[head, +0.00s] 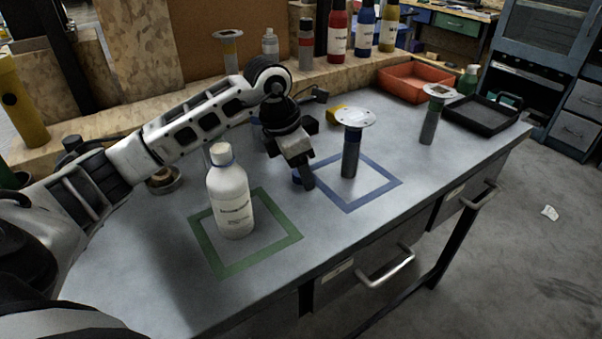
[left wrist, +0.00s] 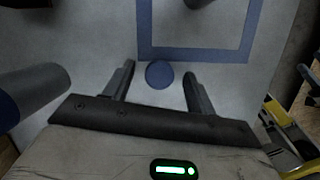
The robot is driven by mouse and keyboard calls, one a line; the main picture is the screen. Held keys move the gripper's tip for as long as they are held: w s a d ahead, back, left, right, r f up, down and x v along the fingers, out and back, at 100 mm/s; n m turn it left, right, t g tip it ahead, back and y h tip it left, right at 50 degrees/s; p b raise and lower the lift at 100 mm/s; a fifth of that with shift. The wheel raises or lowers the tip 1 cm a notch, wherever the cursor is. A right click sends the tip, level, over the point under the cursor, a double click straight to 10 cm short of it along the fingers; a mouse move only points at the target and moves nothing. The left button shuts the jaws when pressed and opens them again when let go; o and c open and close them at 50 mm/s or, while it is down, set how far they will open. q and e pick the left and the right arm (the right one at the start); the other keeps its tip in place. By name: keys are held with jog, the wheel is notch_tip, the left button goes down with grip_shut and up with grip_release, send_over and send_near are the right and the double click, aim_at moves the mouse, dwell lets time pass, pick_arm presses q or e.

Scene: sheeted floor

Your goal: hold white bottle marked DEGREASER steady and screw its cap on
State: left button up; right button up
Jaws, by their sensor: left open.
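The white bottle (head: 232,203) stands upright inside the green taped square (head: 281,243). Its label print is too small to read for sure. Its top shows a thin bluish ring and looks uncapped. A small round blue cap (head: 297,177) lies on the bench right of the bottle, by the left edge of the blue taped square (head: 388,183). In the left wrist view the cap (left wrist: 159,74) sits between the fingertips, with gaps on both sides. My left gripper (head: 304,178) is open, pointing down at the cap. My right gripper is not in view.
A round-topped post (head: 351,150) stands in the blue square, close right of my left gripper. Another post (head: 431,118), an orange tray (head: 414,82) and a black tray (head: 482,115) stand farther right. Several bottles line the back ledge. The front of the bench is clear.

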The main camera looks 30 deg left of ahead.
pick_arm(q)
jog(key=c, duration=1.1)
jog(key=shift+o, duration=0.2)
jog(key=shift+r, duration=0.1)
jog(key=shift+r, duration=0.5)
jog(key=s+a+r+b, duration=0.2)
jog(key=s+a+r, duration=0.7)
jog(key=r, duration=0.3)
jog(key=shift+s+b, duration=0.3)
jog(key=shift+s, duration=0.6)
